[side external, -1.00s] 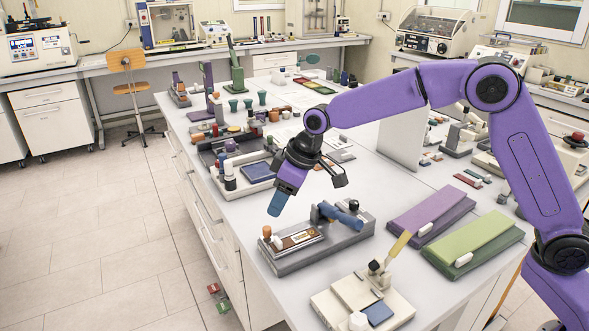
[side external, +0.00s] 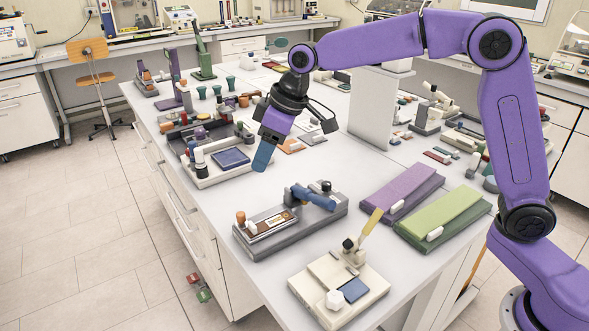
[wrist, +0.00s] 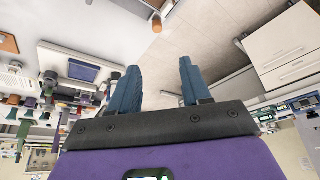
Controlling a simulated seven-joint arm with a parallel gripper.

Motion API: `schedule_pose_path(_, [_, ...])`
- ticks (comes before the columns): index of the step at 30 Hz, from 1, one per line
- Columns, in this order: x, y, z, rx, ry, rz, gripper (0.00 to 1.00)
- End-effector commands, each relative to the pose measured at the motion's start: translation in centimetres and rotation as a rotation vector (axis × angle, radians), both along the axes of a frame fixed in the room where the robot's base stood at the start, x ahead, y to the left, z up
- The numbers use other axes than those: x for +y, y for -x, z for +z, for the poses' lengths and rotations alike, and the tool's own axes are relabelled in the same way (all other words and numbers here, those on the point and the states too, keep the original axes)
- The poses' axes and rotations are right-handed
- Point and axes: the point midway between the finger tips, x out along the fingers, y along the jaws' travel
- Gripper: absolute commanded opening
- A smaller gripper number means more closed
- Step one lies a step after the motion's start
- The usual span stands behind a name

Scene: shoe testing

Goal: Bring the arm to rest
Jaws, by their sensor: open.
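My gripper (side external: 264,156) hangs above the white table near its left edge, behind the grey testing fixture with the blue lever. It is pointing down and slightly tilted. In the wrist view its two blue fingers (wrist: 158,86) stand apart with nothing between them. Past the fingers show the table edge and the tiled floor. My purple arm arches over the table from the right.
The grey fixture (side external: 275,242) stands in front of my gripper, with a cream fixture (side external: 308,295) nearer. A purple pad (side external: 402,188) and a green pad (side external: 448,215) lie to the right. A white tray with a blue pad (side external: 217,172) is just left. A white upright panel (side external: 371,108) stands behind.

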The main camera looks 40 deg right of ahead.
Motion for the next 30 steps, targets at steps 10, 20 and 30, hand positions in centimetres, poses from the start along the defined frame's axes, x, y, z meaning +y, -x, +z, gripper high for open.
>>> schedule_pose_path(10, [-0.8,6.1,-0.4,0.046,0.034,0.052,0.48])
schedule_pose_path(20, [-6.3,20.9,-2.6,0.144,0.14,0.171,0.48])
schedule_pose_path(30, [-14.8,32.6,-6.0,0.205,0.261,0.28,0.48])
